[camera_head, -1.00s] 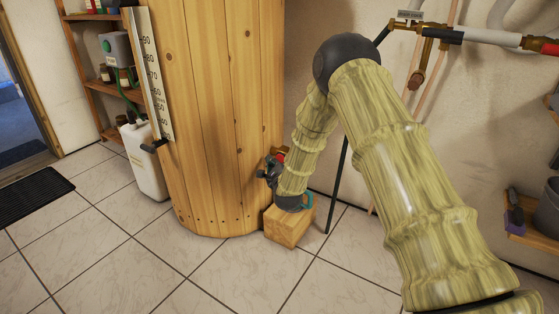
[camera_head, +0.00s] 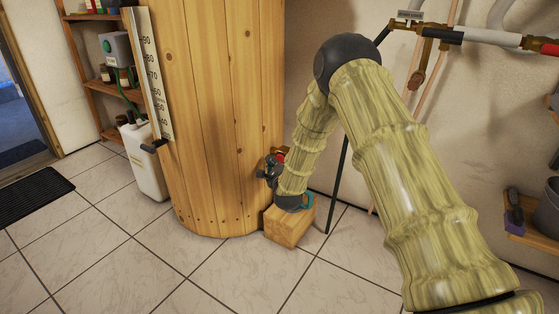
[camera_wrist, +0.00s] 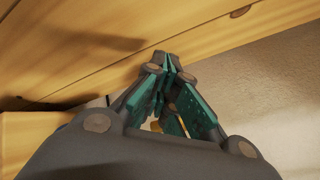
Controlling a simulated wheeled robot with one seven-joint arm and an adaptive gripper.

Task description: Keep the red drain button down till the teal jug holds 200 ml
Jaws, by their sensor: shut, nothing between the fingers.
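My gripper (camera_head: 270,171) is shut and empty, low against the front of the wooden barrel. In the wrist view the closed fingers (camera_wrist: 168,62) point at the wood, and their tips hide what lies just ahead. A small red part (camera_head: 282,150) on a brass fitting shows just above the gripper; I cannot tell whether it is the drain button or whether it is pressed. A teal edge (camera_head: 309,200), likely the jug, shows beside my wrist on top of a wooden block (camera_head: 289,230). My arm hides most of it, and its water level cannot be seen.
The tall wooden barrel (camera_head: 215,110) carries a white scale (camera_head: 151,75). A white canister (camera_head: 146,165) stands to its left by a shelf. A black pole (camera_head: 338,185) stands right of the block. Pipes (camera_head: 480,36) run along the wall. The tiled floor in front is clear.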

